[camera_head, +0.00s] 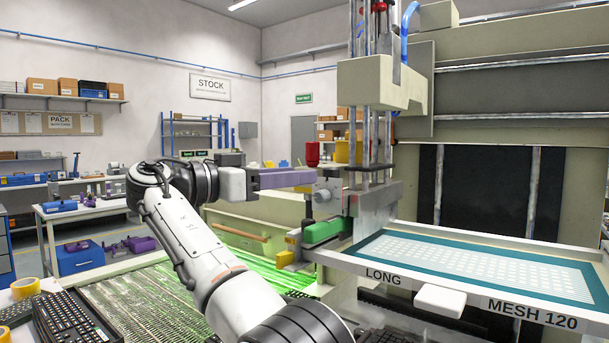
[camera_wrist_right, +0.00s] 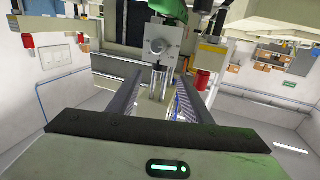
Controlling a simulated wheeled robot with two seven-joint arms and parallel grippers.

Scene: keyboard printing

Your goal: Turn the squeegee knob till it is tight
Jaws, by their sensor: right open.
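A grey block with a round metal knob (camera_head: 322,196) sits on the squeegee carriage of the printing machine, left of the screen. In the right wrist view the round knob (camera_wrist_right: 157,46) faces me, beyond the fingertips and roughly between their lines. My right gripper (camera_head: 312,178) reaches in from the left with purple-sided fingers, close to the block. Whether a finger touches the block cannot be told. My left gripper is not in view.
A red cap (camera_head: 313,153) stands just above the fingers. A green part (camera_head: 322,232) lies below the knob. The teal-framed screen (camera_head: 375,245) is at the right. Keyboards (camera_head: 75,318) and a yellow tape roll (camera_head: 25,288) are at the lower left.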

